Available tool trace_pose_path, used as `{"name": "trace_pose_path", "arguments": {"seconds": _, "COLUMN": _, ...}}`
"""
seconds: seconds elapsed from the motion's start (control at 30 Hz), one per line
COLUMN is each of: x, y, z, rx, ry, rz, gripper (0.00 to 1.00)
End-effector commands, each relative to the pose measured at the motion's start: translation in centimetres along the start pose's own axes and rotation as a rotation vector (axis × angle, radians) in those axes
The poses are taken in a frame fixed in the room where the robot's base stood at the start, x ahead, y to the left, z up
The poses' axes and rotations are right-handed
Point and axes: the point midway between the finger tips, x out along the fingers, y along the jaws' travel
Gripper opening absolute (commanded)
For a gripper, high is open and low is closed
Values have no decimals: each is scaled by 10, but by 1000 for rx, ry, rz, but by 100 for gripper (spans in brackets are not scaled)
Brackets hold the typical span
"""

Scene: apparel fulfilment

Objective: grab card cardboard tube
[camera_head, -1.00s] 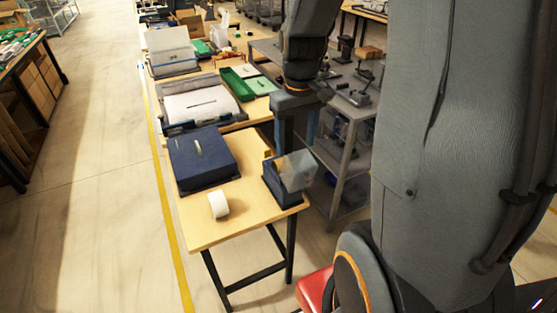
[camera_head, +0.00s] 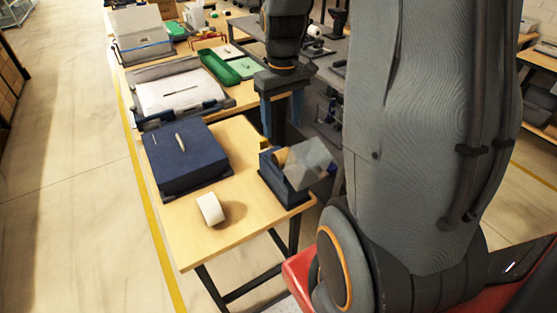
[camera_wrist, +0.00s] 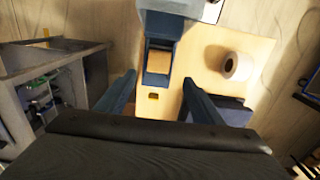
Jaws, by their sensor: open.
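A tan-brown piece (camera_head: 284,157) shows inside a dark blue open box (camera_head: 290,195) at the right of the near wooden table. It may be the cardboard tube, but its full shape is hidden. In the wrist view a tan piece (camera_wrist: 160,57) shows in the blue box (camera_wrist: 180,28), ahead of my fingers.
A closed dark blue case (camera_head: 180,160) sits on the table (camera_head: 238,225) left of the box. A grey shelf stands right of the table. Bare wood surrounds the white roll.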

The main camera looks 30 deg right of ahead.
Motion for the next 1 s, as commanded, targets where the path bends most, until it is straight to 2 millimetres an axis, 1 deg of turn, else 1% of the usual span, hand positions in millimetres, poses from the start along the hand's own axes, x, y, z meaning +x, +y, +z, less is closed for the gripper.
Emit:
{"name": "trace_pose_path", "arguments": {"seconds": 0.03, "x": 10, "y": 0, "z": -3, "rx": 0, "ry": 0, "rz": 0, "gripper": 61}}
{"name": "trace_pose_path", "arguments": {"seconds": 0.27, "x": 25, "y": 1, "z": -5, "rx": 2, "ry": -2, "rz": -1, "gripper": 61}}
{"name": "trace_pose_path", "arguments": {"seconds": 0.63, "x": 54, "y": 1, "z": -5, "rx": 2, "ry": -3, "rz": -1, "gripper": 61}}
{"name": "trace_pose_path", "arguments": {"seconds": 0.9, "x": 86, "y": 3, "z": -5, "rx": 1, "ry": -3, "rz": -1, "gripper": 61}}
{"name": "trace_pose_path", "arguments": {"seconds": 1.0, "x": 94, "y": 3, "z": -6, "rx": 2, "ry": -1, "rz": 0, "gripper": 61}}
